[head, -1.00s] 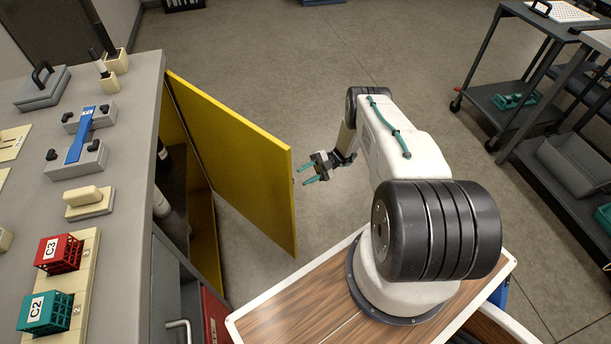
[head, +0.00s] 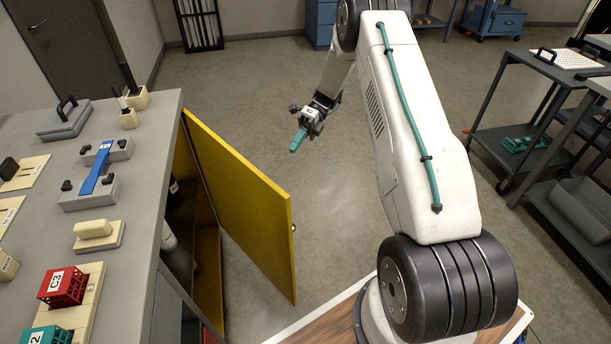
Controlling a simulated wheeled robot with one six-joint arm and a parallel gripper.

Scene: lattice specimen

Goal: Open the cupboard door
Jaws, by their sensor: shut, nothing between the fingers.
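The yellow cupboard door (head: 240,205) stands open, swung out from the left bench into the room. A small round knob (head: 294,228) shows at its free edge. Inside the cupboard (head: 180,235), dark shelf space and some white bottles (head: 168,237) are partly visible. My gripper (head: 297,142) is beyond the door's upper edge in the picture, to the right of it and apart from it. Its teal fingers are together and hold nothing.
The grey bench top (head: 150,140) at left bears a blue tool (head: 95,170), a red crate (head: 63,286) and a teal crate (head: 48,337). Grey trolleys (head: 510,135) stand at right.

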